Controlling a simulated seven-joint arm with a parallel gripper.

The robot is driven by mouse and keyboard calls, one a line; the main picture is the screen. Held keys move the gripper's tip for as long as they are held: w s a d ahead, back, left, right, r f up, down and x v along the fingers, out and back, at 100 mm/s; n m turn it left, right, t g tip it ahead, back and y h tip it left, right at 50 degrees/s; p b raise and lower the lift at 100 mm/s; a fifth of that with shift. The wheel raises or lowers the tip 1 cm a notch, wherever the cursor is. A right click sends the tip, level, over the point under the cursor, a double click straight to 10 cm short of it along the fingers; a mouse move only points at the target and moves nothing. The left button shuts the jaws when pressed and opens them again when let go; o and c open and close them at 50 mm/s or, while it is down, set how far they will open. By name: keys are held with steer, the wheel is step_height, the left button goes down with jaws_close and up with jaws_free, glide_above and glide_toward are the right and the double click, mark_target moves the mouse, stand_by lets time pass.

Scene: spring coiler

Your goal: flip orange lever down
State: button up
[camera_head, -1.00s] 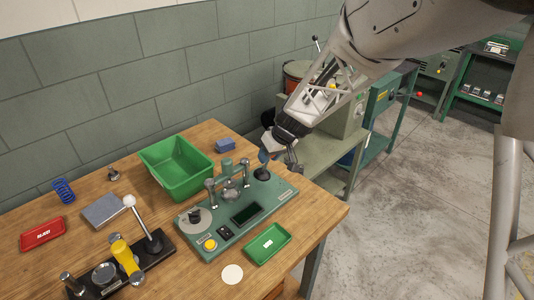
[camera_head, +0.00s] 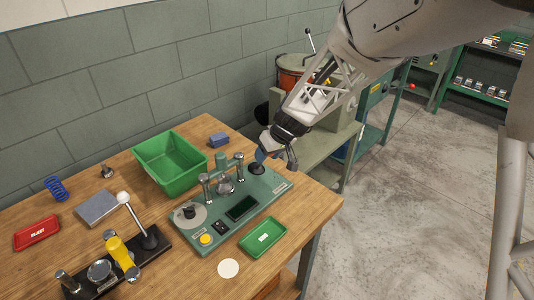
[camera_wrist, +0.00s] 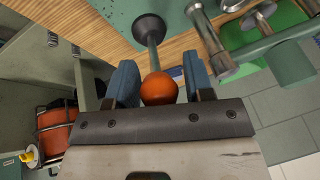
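The orange lever ball (camera_wrist: 159,89) sits atop a grey-green stem on a dark round base (camera_wrist: 149,28) in the wrist view. In the head view, the lever base (camera_head: 256,169) shows at the back right of the green control panel (camera_head: 205,239), while the ball is hidden by my gripper. My gripper (camera_head: 275,158) is at the lever top. In the wrist view, its two blue fingers (camera_wrist: 160,84) stand open on either side of the ball, with visible gaps. The stem points away from the gripper toward its base.
A posted fixture (camera_head: 225,178) stands on the panel just left of the lever. A green bin (camera_head: 172,185), a blue block (camera_head: 218,139) and a green tray (camera_head: 263,237) are nearby. A black base with a white-knobbed lever (camera_head: 123,197) stands at the front left.

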steer(key=shift+o, duration=0.7)
steer(key=shift+r, duration=0.1)
steer(key=v, duration=0.7)
steer(key=shift+d+r, duration=0.2)
steer(key=shift+r, duration=0.1)
steer(key=shift+s, duration=0.1)
steer(key=s+d+r+m+h, duration=0.1)
steer(key=s+d, duration=0.4)
steer(key=s, duration=0.5)
steer(key=s+d+r+m+h, duration=0.2)
steer(key=s+d+r+m, duration=0.1)
steer(key=s, duration=0.8)
steer(key=s+d+r+m+h, duration=0.2)
steer(key=s+d, duration=0.4)
steer(key=s, duration=0.4)
step_height(320, 180, up, 3)
steer(key=shift+s+d+f+m+t, duration=0.1)
steer(key=shift+s+d+m+t, duration=0.25)
steer(key=shift+m, duration=0.15)
